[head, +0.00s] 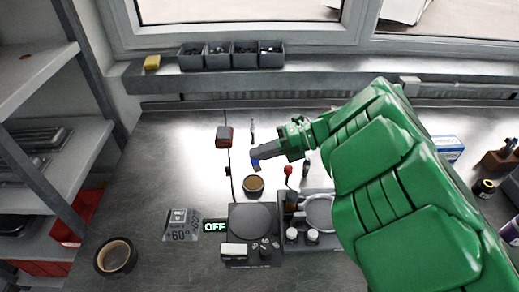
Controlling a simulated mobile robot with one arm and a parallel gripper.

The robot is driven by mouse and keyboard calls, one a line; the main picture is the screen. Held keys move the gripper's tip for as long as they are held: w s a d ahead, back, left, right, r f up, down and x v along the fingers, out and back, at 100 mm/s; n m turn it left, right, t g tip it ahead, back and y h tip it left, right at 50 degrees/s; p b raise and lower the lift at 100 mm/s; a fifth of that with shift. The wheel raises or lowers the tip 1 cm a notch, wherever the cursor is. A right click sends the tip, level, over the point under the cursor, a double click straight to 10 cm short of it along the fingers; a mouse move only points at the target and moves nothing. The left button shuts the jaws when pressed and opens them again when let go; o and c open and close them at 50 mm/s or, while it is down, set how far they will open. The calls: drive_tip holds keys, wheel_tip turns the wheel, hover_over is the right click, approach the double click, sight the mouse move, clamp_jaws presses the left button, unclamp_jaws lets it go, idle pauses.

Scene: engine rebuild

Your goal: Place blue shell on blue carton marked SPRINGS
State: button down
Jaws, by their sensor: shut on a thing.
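My gripper (261,157) is at the end of my green arm, above the middle of the metal worktop. It is shut on the small blue shell (256,164), which shows only as a blue patch at the fingertips. A blue and white carton (449,147) lies on the worktop to the right, beyond my arm and partly hidden by it. Its lettering is too small to read. The shell is well to the left of this carton and apart from it.
A red-topped lever (288,171) stands nearby. My arm covers much of the right worktop.

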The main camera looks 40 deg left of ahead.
drive_tip(key=shift+s+d+r, duration=0.3)
drive_tip(key=shift+s+d, duration=0.05)
drive_tip(key=shift+d, duration=0.15)
drive_tip(key=shift+s+d+r, duration=0.25)
drive_tip(key=shift+s+d, duration=0.1)
drive_tip(key=shift+d, duration=0.1)
